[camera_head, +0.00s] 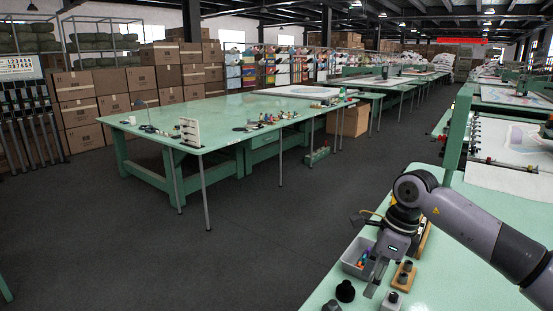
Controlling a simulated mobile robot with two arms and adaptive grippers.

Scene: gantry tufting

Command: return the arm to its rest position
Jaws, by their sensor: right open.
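My right arm (470,225) comes in from the right edge, grey-violet with dark joints. It is bent over the near end of the green table on the right. My right gripper (374,279) points down beside a grey bin and is open, with nothing seen between its fingers. Its fingertips are low over the tabletop; whether they touch anything is hard to tell. My left arm and gripper do not show.
The grey bin (352,262) holds small coloured items. A wooden block with a dark top (404,276) and a black knob (345,291) stand close to the gripper. The green table (455,280) is bare further right. A long worktable (225,113) stands across an open dark floor (270,220).

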